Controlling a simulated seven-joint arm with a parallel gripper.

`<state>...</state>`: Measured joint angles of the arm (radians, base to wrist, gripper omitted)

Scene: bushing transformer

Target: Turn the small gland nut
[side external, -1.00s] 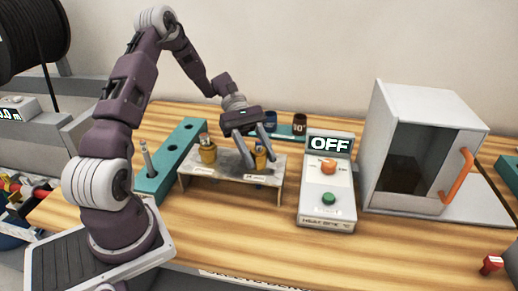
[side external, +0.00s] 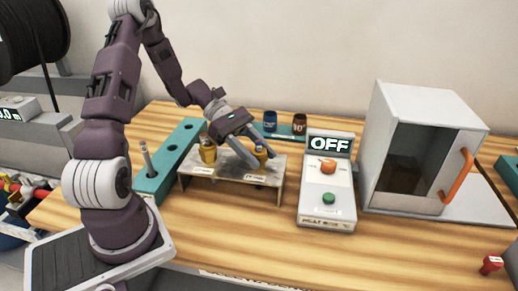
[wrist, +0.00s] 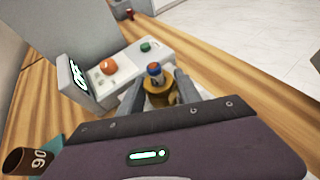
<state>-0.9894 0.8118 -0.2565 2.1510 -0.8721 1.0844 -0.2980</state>
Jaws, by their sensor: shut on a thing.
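A small brass gland nut (side external: 260,151) stands upright at the right end of the grey metal stand (side external: 228,177). In the wrist view the brass nut (wrist: 158,96) sits between my fingers, with a blue and orange top sticking up from it. My gripper (side external: 262,158) reaches down to it from the upper left and is shut on it, with one finger on each side; the wrist view shows my gripper too (wrist: 160,92). A second brass gland (side external: 208,153) stands at the left end of the stand, apart from my gripper.
A control box (side external: 327,185) reading OFF, with an orange knob and green button, stands right of the stand. A grey cabinet (side external: 420,150) with an orange handle is farther right. A teal holed block (side external: 170,165) lies left; two cups (side external: 285,120) stand behind.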

